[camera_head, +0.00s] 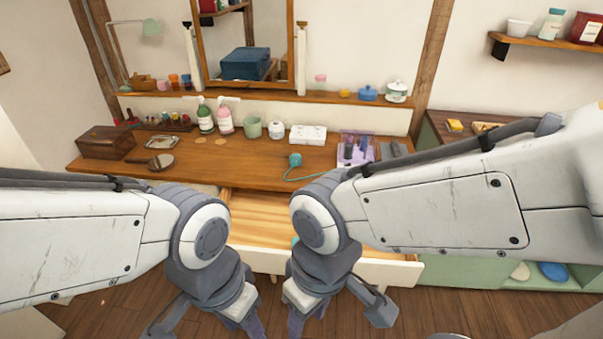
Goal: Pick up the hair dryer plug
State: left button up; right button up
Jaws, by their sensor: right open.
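A teal hair dryer (295,160) lies on the wooden dressing table, right of the middle. Its thin teal cord (300,178) curves down to the table's front and passes behind my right arm. A small teal bit (295,241) shows beside my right wrist, over the open drawer; I cannot tell if it is the plug. My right gripper (306,318) is open at the bottom, low in front of the drawer, with nothing seen in it. My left gripper (252,328) is beside it, partly cut off by the frame edge, so its jaws are unclear.
The table drawer (262,218) is pulled out, mostly bare inside. On the table (235,172) stand pump bottles (205,118), a green cup (251,128), a white box (308,135), a purple organizer (356,146) and a wooden box (106,142). The middle front of the tabletop is fairly clear.

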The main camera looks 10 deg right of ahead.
aim_at(295, 160)
jog(key=u, duration=0.6)
jog(key=i, duration=1.2)
jog(key=z, duration=0.25)
